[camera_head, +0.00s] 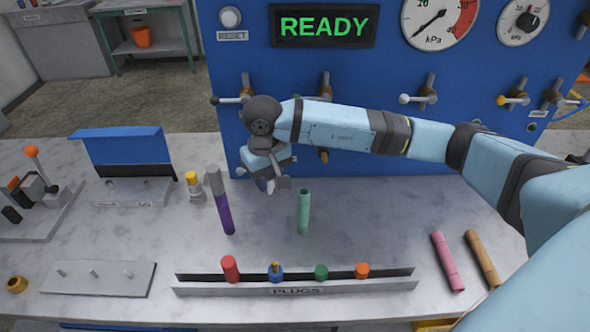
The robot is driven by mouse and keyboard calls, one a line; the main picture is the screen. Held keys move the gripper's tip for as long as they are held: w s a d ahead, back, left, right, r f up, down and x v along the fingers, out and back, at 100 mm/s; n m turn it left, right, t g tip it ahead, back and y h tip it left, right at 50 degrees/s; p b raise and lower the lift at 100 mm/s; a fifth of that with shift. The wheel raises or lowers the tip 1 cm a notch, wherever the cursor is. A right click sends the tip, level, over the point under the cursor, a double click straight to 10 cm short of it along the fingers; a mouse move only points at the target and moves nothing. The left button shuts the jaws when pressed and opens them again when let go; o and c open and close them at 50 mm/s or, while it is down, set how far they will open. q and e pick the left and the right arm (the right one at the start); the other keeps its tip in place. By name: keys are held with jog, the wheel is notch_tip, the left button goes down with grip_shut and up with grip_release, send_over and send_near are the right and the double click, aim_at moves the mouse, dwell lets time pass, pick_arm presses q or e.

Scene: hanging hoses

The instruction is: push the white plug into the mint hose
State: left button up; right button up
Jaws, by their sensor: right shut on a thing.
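The mint hose (304,214) shows as a short upright tube with its open end at the top, near the middle of the bench. My right gripper (270,184) is to the left of the mint hose and a little higher in the picture, apart from it. It points down and is shut on a small pale thing, which looks like the white plug (270,187). The fingers and their shadowed parts hide most of that plug. My left gripper is not in view.
A purple hose with a grey top (225,210) stands left of the gripper. A plug rack (290,290) in front holds red, blue, green and orange plugs. Pink (447,262) and tan (482,258) tubes lie at right. The blue panel (240,130) with valves stands behind.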

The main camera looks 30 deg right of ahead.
pick_arm(q)
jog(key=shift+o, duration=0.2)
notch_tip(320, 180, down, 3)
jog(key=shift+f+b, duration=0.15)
jog(key=shift+b, duration=0.75)
pick_arm(e)
jog(key=f, duration=0.1)
jog(key=w+f, duration=0.1)
jog(key=f, duration=0.1)
jog(key=shift+a+f, duration=0.15)
jog(key=shift+f, duration=0.05)
pick_arm(q)
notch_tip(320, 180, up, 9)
jog(key=p, duration=1.1)
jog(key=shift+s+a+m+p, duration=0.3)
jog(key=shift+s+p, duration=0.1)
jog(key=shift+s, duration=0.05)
pick_arm(e)
jog(key=s+d+r+m, duration=0.2)
jog(key=r+m, duration=0.3)
jog(key=m, duration=0.7)
jog(key=s+d+r+m, duration=0.3)
jog(key=d+r+m, duration=0.2)
jog(key=m, duration=0.8)
jog(key=shift+r, duration=0.55)
jog(key=shift+s, duration=0.1)
